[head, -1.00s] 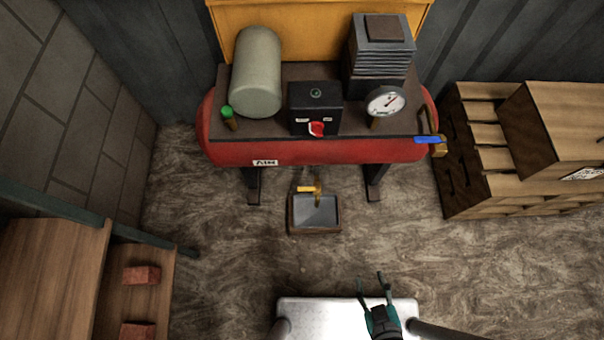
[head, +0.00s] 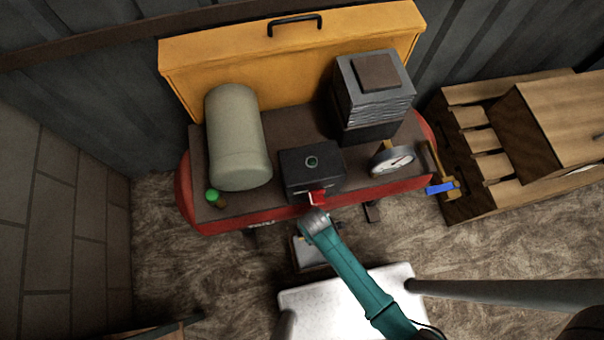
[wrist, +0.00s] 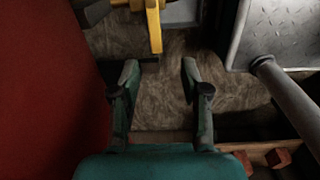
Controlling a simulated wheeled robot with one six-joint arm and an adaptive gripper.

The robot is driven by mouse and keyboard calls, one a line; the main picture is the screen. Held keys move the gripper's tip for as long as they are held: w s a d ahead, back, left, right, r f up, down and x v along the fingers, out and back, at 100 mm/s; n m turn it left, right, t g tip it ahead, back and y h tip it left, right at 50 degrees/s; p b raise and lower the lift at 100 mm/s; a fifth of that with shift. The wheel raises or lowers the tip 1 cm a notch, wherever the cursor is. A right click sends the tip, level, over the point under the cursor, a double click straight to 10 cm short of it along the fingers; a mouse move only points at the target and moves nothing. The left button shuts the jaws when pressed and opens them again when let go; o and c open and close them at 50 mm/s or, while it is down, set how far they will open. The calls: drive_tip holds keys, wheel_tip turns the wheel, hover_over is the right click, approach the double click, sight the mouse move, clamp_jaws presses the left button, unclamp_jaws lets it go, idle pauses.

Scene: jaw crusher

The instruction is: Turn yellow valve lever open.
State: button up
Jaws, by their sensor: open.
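The yellow valve lever (wrist: 154,30) shows at the top middle of the wrist view, hanging from a yellow fitting at the top edge. My gripper (wrist: 160,72) is open and empty. In the wrist view the lever's lower end appears just beyond the fingertips, in line with the gap between them; I cannot tell the depth between them. In the head view my arm reaches to the tank's front, and its wrist hides the fingers and most of the valve.
The red tank (wrist: 40,100) fills the left side of the wrist view, close to my gripper. A tray (head: 306,255) sits on the floor below the tank. A blue-handled valve (head: 440,188) is at the tank's right end, near wooden pallets (head: 470,205).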

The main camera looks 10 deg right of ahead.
drive_tip(key=f, duration=0.3)
drive_tip(key=w+f, duration=0.1)
drive_tip(key=f, duration=0.6)
drive_tip(key=shift+w+a+f, duration=0.15)
drive_tip(key=shift+a+f, duration=0.2)
drive_tip(key=shift+f, duration=0.05)
clamp_jaws()
